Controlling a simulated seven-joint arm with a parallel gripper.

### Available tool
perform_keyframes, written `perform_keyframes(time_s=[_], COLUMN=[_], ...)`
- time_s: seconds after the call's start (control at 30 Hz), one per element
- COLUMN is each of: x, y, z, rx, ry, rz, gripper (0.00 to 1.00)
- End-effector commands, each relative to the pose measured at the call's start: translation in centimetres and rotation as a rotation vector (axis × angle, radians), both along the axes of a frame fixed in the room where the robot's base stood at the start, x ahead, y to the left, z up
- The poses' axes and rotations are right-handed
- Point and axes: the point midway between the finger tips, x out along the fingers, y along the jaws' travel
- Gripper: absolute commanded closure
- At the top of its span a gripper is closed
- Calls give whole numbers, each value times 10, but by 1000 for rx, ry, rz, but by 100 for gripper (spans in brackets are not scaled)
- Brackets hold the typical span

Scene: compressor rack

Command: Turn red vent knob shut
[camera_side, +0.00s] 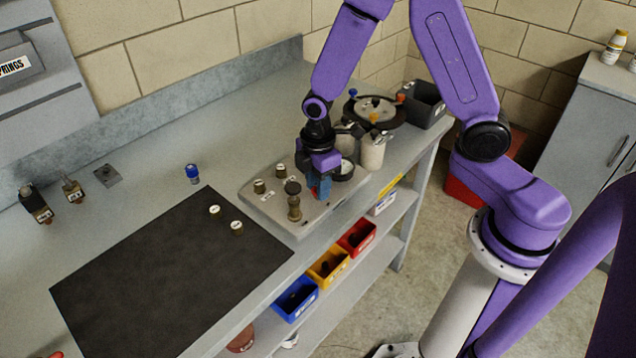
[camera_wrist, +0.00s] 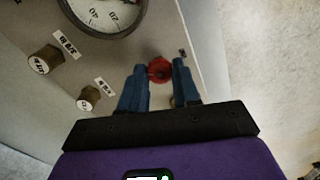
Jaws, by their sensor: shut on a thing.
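The red vent knob (camera_wrist: 160,70) shows in the wrist view between the two blue fingertips of my gripper (camera_wrist: 158,80). The fingers are shut on the knob, one at each side. How far the knob is turned cannot be told.
A pressure gauge (camera_wrist: 104,14) and brass fittings with labels (camera_wrist: 45,60) stand close to the knob. A black mat (camera_side: 160,285) lies left of the panel with two small fittings on it. A round black-rimmed vessel (camera_side: 374,110) stands behind. Coloured bins (camera_side: 328,268) sit on the shelf below.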

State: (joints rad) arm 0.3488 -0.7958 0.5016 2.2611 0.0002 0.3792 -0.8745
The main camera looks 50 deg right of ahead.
Motion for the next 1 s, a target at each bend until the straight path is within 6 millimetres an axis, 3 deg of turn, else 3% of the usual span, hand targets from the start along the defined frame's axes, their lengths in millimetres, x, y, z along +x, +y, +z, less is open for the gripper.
perform_keyframes(time_s=[1.0], x=[0], y=[0], z=[1], rx=[0], ry=[0], rz=[-967], gripper=[99])
